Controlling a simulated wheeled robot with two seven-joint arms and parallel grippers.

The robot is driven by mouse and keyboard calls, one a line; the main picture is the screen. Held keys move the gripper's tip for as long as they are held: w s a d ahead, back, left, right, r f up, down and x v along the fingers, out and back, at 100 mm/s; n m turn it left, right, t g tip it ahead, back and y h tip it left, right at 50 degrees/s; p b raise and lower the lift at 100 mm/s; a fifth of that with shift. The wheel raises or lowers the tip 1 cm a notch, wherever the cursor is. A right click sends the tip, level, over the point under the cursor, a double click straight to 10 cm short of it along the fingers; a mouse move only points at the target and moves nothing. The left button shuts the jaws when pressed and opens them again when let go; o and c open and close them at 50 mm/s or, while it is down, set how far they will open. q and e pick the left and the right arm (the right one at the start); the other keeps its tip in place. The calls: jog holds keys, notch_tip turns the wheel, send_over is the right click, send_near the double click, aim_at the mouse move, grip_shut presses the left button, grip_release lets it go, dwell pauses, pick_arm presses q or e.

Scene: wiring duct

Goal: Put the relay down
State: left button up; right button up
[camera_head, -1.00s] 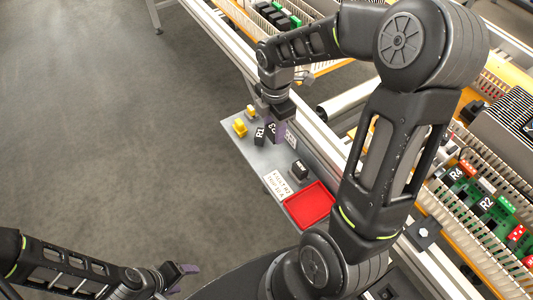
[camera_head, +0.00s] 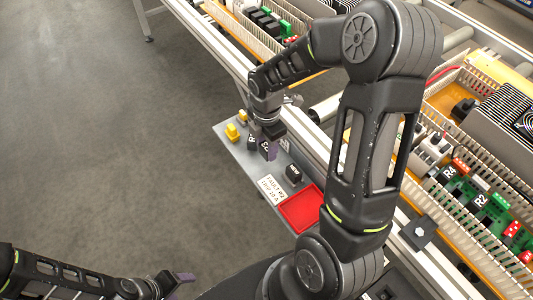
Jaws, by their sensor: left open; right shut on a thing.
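My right gripper (camera_head: 269,149) is at the grey shelf (camera_head: 222,133) beside the conveyor, pointing down, with purple fingertips shut on a dark relay (camera_head: 264,145) that bears a white marking. I cannot tell whether the relay touches the shelf. Another black block (camera_head: 252,143) stands just left of it, partly hidden. A black block with a white label (camera_head: 293,174) sits nearer the red tray (camera_head: 302,210), which looks empty. My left gripper (camera_head: 183,279) is open and empty at the bottom left, over the floor, away from the shelf.
A white card with writing (camera_head: 271,188) lies beside the red tray. On the right, a duct panel holds relays marked R4 (camera_head: 450,172) and R2 (camera_head: 481,200). The floor at left is clear.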

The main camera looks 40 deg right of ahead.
aim_at(266, 146)
jog(key=shift+f, duration=1.85)
jog(key=shift+f, duration=0.1)
jog(key=o, duration=1.2)
jog(key=shift+b, duration=0.3)
notch_tip(266, 146, up, 12)
jog(key=shift+r+p, duration=0.15)
jog(key=shift+p, duration=0.5)
